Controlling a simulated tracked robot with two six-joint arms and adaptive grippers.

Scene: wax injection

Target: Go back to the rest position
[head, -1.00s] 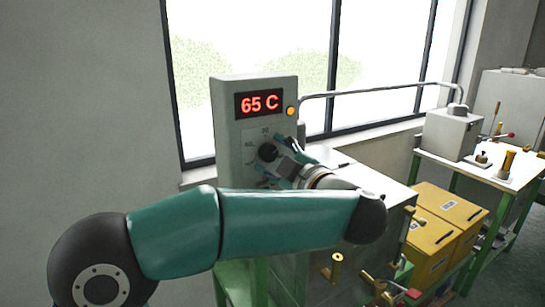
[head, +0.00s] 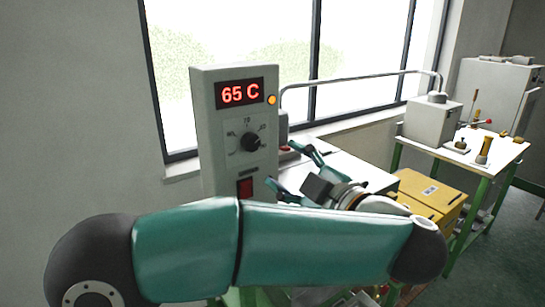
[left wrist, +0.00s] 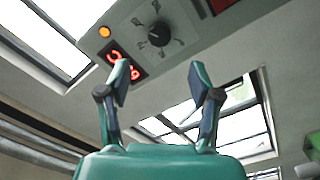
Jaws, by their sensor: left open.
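My left gripper (head: 288,172) is open and empty in the head view, in front of and to the right of the grey control box, below its dial. It also shows in the left wrist view (left wrist: 160,85) with its two fingers spread apart. The control box (head: 212,150) has a red display (head: 241,94) reading 65 C, an orange lamp (head: 272,100) and a black dial (head: 250,142). The dial also shows in the left wrist view (left wrist: 159,34), apart from the fingers. My right gripper is in neither view.
A red switch (head: 245,187) sits low on the control box. A metal pipe (head: 360,79) runs along the window to a grey box (head: 433,122) on a green-legged table at the right. Yellow boxes (head: 425,192) stand between the machine and that table.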

